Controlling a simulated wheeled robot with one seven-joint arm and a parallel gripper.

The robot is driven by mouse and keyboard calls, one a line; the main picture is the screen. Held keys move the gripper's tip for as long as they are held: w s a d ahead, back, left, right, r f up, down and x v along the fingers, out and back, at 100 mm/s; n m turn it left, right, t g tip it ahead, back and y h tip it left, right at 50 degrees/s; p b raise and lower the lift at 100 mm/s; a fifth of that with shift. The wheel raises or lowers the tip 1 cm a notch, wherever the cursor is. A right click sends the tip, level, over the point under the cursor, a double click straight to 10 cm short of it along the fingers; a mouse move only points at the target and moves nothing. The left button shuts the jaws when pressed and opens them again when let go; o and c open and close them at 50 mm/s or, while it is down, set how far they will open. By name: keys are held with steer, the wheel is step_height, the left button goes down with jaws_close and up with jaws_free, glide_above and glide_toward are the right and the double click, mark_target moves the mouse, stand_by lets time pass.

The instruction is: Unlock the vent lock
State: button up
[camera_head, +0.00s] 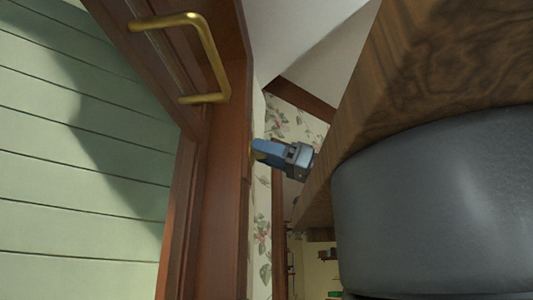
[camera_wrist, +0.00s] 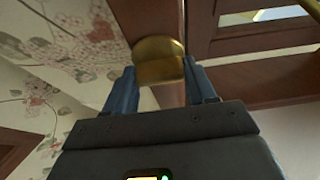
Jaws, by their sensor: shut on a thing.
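The vent lock, a small brass knob (camera_wrist: 158,62), sits on the reddish-brown wooden frame in the wrist view. My gripper (camera_wrist: 160,72) has its two blue fingers on either side of the knob, shut on it. In the head view my gripper (camera_head: 256,149) reaches from the right to the frame's edge, where only a sliver of brass shows at its tips. The knob's far side and its turn cannot be told.
A brass handle (camera_head: 215,65) stands out from the wooden sash, left of my gripper. The brown frame (camera_head: 215,190) runs beside pale green boards (camera_head: 80,190). Floral wallpaper (camera_head: 262,235) covers the wall by the frame. Large shapes close to the camera fill the right side.

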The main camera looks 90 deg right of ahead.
steer(key=shift+n, duration=0.5)
steer(key=n+g+y, duration=0.1)
steer(key=n+y, duration=0.1)
steer(key=n, duration=0.5)
steer(key=n+g+y, duration=0.2)
steer(key=n+y, duration=0.1)
steer(key=n, duration=0.4)
steer(key=n+g+y+b, duration=0.1)
steer(key=n+g+y, duration=0.1)
steer(key=n, duration=0.5)
steer(key=shift+n, duration=0.4)
steer(key=o, duration=1)
steer(key=shift+o, duration=0.2)
steer(key=shift+s+d, duration=0.1)
steer(key=b+v, duration=0.1)
steer(key=v, duration=0.6)
steer(key=shift+s+d+b, duration=0.15)
steer(key=shift+s+b, duration=0.1)
steer(key=shift+b, duration=0.05)
